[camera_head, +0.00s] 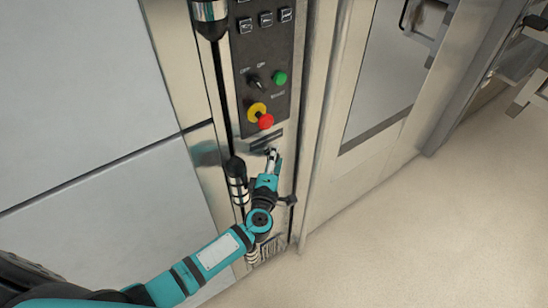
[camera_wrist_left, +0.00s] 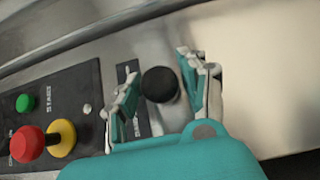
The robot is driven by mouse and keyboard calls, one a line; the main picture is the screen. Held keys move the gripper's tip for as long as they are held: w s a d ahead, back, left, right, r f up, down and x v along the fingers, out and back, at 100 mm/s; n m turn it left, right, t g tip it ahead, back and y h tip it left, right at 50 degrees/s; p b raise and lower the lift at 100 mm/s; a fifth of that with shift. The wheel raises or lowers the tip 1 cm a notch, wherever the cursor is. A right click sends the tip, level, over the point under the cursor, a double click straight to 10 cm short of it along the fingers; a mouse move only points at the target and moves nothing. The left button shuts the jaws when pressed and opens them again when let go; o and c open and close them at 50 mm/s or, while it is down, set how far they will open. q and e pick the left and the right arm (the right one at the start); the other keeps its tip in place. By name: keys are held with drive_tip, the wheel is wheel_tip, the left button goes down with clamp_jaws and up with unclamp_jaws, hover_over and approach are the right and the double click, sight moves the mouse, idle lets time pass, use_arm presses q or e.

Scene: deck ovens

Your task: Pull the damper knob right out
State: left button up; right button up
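The damper knob (camera_wrist_left: 160,85) is a round black knob on the steel oven front, beside a dark label plate (camera_wrist_left: 142,118) with partly hidden lettering. My left gripper (camera_wrist_left: 158,82) has its two fingers spread on either side of the knob, with the knob between them. I see a small gap beside the knob, so the fingers do not look closed on it. In the head view my left gripper (camera_head: 272,154) is at the narrow steel panel, just below the dark plate (camera_head: 266,142), and the knob is hidden there. My right gripper is not in view.
Above the gripper is a black control panel (camera_head: 265,50) with a green button (camera_head: 280,78), a rotary switch (camera_head: 254,83) and a red stop button (camera_head: 265,121) on a yellow collar. Black-and-steel handle fittings (camera_head: 237,180) stand close at the left. Open floor (camera_head: 440,230) lies to the right.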

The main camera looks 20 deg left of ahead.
use_arm(q)
clamp_jaws()
drive_tip(key=s+d, duration=0.1)
drive_tip(key=s+d+p, duration=0.1)
drive_tip(key=s+d, duration=0.1)
drive_tip(key=d, duration=0.1)
drive_tip(key=shift+s+d+f, duration=0.1)
drive_tip(key=shift+s+f, duration=0.05)
drive_tip(key=shift+f, duration=0.1)
drive_tip(key=shift+c, duration=0.4)
unclamp_jaws()
drive_tip(key=o, duration=0.4)
drive_tip(key=shift+s+d+r, duration=0.1)
drive_tip(key=shift+s, duration=0.1)
drive_tip(key=shift+o, duration=0.4)
drive_tip(key=shift+r, duration=0.1)
drive_tip(key=shift+w, duration=0.1)
drive_tip(key=s+d, duration=0.1)
drive_tip(key=s, duration=1.1)
drive_tip(key=shift+d, duration=0.2)
